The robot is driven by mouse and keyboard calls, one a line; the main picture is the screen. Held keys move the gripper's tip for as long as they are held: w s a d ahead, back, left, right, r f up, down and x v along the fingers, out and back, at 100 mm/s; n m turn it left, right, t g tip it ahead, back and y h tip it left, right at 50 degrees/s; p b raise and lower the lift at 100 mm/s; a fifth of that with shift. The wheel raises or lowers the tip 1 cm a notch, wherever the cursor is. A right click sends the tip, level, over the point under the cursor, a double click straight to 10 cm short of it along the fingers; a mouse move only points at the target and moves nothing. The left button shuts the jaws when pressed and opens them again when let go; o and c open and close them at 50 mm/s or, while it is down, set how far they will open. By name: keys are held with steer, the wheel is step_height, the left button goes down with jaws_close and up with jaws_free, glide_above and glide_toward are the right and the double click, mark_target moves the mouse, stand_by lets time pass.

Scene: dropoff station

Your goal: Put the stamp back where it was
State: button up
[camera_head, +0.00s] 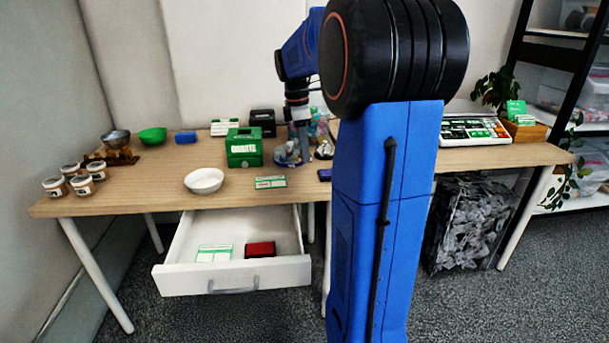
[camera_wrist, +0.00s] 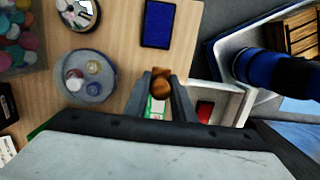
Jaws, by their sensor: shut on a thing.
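The stamp (camera_wrist: 161,78) shows in the wrist view as a brown, rounded wooden handle between my fingertips. My gripper (camera_wrist: 160,88) is shut on it, above the table. The stamp's lower end is hidden, and I cannot make the stamp out in the head view. A round grey tray (camera_wrist: 72,92) with a few round-topped pieces lies left of my gripper in the wrist view. A dark blue ink pad (camera_wrist: 158,24) lies beyond the fingertips; it also shows in the head view (camera_head: 325,174). My gripper is partly lost among objects in the head view.
The drawer (camera_head: 177,281) stands open, holding green-and-white cards (camera_head: 214,253) and a red box (camera_head: 260,249). A white bowl (camera_head: 204,181), green box (camera_head: 244,149) and green-and-white card box (camera_head: 270,182) stand on the table (camera_head: 125,199).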

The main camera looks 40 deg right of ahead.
mark_target(306, 181)
steer(key=shift+f, duration=3.6)
steer(key=shift+f, duration=0.1)
steer(key=o, duration=0.8)
steer(key=shift+o, duration=0.2)
steer(key=r, duration=0.7)
steer(key=w+a+r, duration=0.1)
steer(key=r, duration=0.2)
steer(key=shift+r, duration=0.4)
steer(key=shift+a+r, duration=0.15)
steer(key=shift+r, duration=0.55)
